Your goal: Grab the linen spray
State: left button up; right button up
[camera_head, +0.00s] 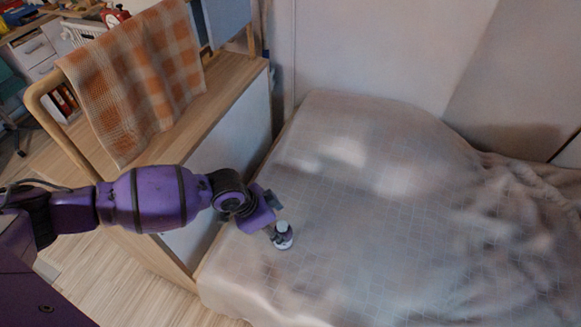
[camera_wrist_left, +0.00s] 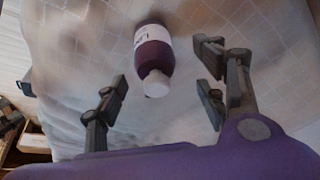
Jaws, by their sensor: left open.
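The linen spray (camera_head: 283,236) is a small bottle with a white cap, near the left edge of the bed (camera_head: 370,240). In the left wrist view the linen spray (camera_wrist_left: 153,52) shows a dark purple body, a white label and a white cap pointing toward my gripper. My left gripper (camera_head: 274,222) is right beside the bottle at its upper left in the head view. In the left wrist view my left gripper (camera_wrist_left: 168,88) is open, with the bottle's cap between and slightly beyond its fingers, and no clear contact shows. My right gripper is not in view.
A wooden cabinet (camera_head: 225,105) with a rail stands left of the bed, and an orange checked cloth (camera_head: 135,80) hangs over the rail. A pale wall (camera_head: 390,50) rises behind the bed. The bed right of the bottle is free of other objects.

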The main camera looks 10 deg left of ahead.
aim_at(283, 234)
pick_arm(q)
jog(key=shift+f, duration=0.35)
jog(key=x, duration=0.6)
jog(key=shift+s+d+f+b, duration=0.15)
jog(key=shift+s+f+b, duration=0.15)
jog(key=shift+f, duration=0.15)
jog(key=c, duration=1.3)
jog(key=shift+r, duration=0.1)
